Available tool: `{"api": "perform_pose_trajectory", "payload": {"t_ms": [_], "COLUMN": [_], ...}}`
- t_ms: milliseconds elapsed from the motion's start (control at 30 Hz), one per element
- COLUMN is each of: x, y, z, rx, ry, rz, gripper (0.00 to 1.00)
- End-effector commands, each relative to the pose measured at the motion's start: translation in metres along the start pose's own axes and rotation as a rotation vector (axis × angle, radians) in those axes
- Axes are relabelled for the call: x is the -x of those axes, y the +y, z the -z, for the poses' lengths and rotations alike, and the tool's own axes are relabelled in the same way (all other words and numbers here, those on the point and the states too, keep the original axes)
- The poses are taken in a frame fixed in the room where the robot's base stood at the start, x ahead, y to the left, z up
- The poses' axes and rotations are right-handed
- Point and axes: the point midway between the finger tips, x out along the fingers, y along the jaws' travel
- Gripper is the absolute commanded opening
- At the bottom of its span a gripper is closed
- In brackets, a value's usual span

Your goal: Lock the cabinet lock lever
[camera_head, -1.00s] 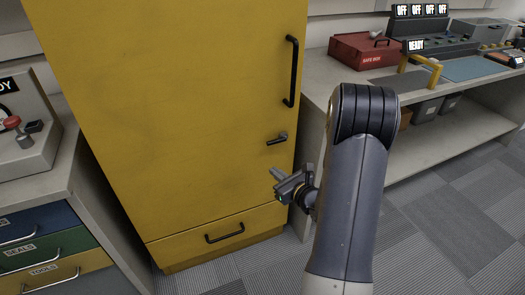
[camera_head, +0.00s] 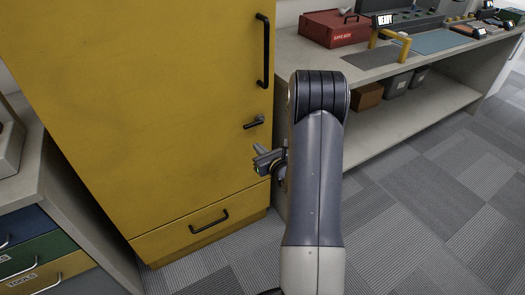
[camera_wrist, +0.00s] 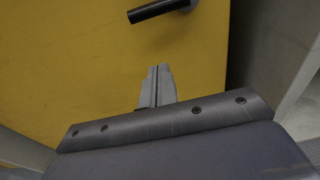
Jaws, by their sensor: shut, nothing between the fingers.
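The cabinet lock lever (camera_head: 254,122) is a short black handle on the right side of the yellow cabinet door (camera_head: 150,90). It lies nearly level, its free end pointing left. In the wrist view the lever (camera_wrist: 160,10) shows at the top, ahead of my fingertips and apart from them. My gripper (camera_head: 258,153) is a little below the lever in the head view, in front of the door. Its fingers (camera_wrist: 157,80) are together and empty. My arm hides part of the cabinet's right side.
A long black door handle (camera_head: 265,50) is above the lever. A drawer with a black pull (camera_head: 208,222) is below. A bench with a red box (camera_head: 333,27) stands at right, a drawer unit (camera_head: 38,245) at left. The carpeted floor at right is clear.

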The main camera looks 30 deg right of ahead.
Motion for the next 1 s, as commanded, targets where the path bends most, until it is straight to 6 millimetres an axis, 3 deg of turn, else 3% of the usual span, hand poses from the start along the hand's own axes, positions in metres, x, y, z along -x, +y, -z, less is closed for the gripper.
{"api": "perform_pose_trajectory", "payload": {"t_ms": [267, 400, 533, 1000], "x": [-0.060, -0.051, -0.047, -0.045], "y": [0.001, 0.000, 0.000, 0.000], "z": [0.001, -0.022, -0.033, -0.038], "rx": [0.001, 0.002, 0.001, -0.001], "ry": [-0.002, -0.003, -0.001, 0.000], "rz": [-0.002, 0.000, 0.001, 0.000], "gripper": [0.00, 0.00, 0.00, 0.00]}}
